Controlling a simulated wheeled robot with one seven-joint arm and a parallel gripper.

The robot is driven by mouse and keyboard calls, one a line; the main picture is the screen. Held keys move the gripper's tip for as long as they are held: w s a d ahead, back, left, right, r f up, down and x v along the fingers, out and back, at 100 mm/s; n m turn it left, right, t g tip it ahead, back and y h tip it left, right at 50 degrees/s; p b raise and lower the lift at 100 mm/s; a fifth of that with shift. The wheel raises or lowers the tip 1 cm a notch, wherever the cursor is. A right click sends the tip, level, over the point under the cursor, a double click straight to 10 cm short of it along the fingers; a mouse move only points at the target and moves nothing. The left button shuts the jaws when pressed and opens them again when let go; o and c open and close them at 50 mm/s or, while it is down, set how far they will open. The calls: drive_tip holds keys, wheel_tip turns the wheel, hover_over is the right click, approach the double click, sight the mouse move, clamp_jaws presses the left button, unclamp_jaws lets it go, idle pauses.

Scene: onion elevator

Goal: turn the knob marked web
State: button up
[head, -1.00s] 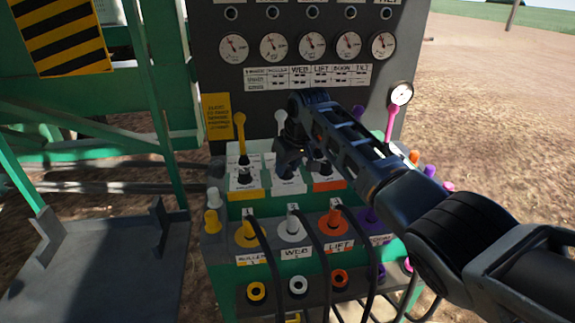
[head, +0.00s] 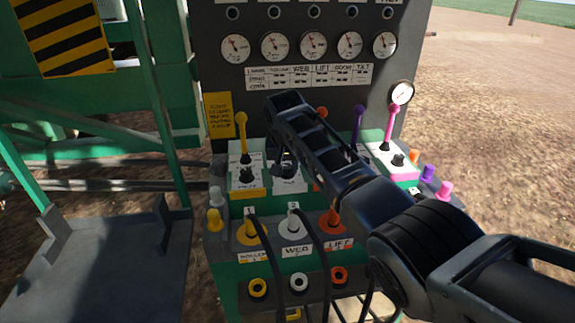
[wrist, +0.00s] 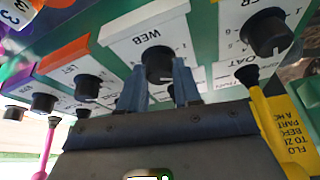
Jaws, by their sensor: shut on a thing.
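The black knob marked web (wrist: 158,64) stands on a white panel labelled WEB in the wrist view. My gripper (wrist: 159,72) has one blue-grey finger on each side of this knob and is shut on it. In the head view my gripper (head: 285,163) reaches down onto the white web panel (head: 287,186), and my arm and fingers hide the knob there.
Similar knobs stand beside it: lift (wrist: 87,85) on one side and another (wrist: 265,35) on the other. A yellow lever (head: 241,130), a purple lever (head: 358,122) and a magenta lever (head: 391,120) rise nearby. Hoses and plugs sit below.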

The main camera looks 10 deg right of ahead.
drive_tip(key=shift+m, duration=0.3)
drive_tip(key=o, duration=1.1)
drive_tip(key=shift+c, duration=0.2)
drive_tip(key=v, duration=0.7)
drive_tip(key=shift+a+r+b, duration=0.15)
drive_tip(key=shift+r+b, duration=0.2)
drive_tip(key=shift+s, duration=0.2)
